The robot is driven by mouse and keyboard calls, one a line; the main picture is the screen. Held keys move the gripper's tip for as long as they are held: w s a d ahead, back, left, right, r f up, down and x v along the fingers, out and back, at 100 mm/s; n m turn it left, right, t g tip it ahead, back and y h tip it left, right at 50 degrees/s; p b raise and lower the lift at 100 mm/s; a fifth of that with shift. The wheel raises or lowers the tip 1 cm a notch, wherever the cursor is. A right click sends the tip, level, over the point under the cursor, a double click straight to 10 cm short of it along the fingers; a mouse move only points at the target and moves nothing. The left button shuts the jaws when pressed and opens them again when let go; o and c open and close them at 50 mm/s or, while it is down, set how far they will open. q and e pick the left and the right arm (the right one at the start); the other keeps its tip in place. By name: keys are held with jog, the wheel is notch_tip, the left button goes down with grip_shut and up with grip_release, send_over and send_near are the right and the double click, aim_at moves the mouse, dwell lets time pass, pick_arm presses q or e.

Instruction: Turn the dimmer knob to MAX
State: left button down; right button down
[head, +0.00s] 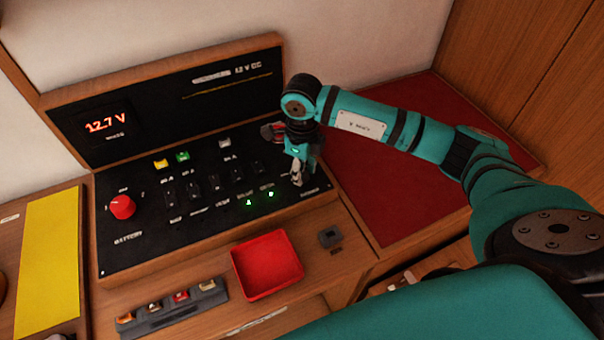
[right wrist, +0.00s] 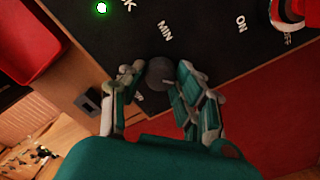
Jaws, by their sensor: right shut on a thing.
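The black control panel (head: 135,250) stands at the left of the head view, with its front face sloping towards me. The dimmer knob (right wrist: 160,70) is small, round and dark grey in the right wrist view, beside the printed word MIN. My right gripper (head: 297,178) is at the panel's right end; its fingers (right wrist: 158,78) are around the knob, one on each side, shut on it. The gripper hides the knob in the head view. I cannot read a pointer mark or see the MAX label. My left gripper is not in view.
A red knob (head: 122,207), a row of black switches (head: 213,183) and two lit green lamps (head: 249,202) are on the panel. A red tray (head: 267,265) and a grey strip (head: 172,312) sit in front. A red mat (head: 385,205) lies to the right.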

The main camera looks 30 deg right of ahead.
jog(key=m+b, duration=0.1)
jog(key=m, duration=0.2)
jog(key=shift+w+m+b, duration=0.1)
jog(key=shift+m+b, duration=0.25)
jog(key=shift+m, duration=0.05)
jog(key=m+b, duration=0.1)
jog(key=m, duration=0.2)
jog(key=shift+m, duration=0.3)
jog(key=m+b, duration=0.1)
jog(key=m, duration=0.2)
jog(key=shift+r+m+b, duration=0.1)
jog(key=shift+m+b, duration=0.4)
jog(key=shift+m, duration=1.3)
jog(key=c, duration=0.9)
grip_release()
jog(key=shift+c, duration=0.2)
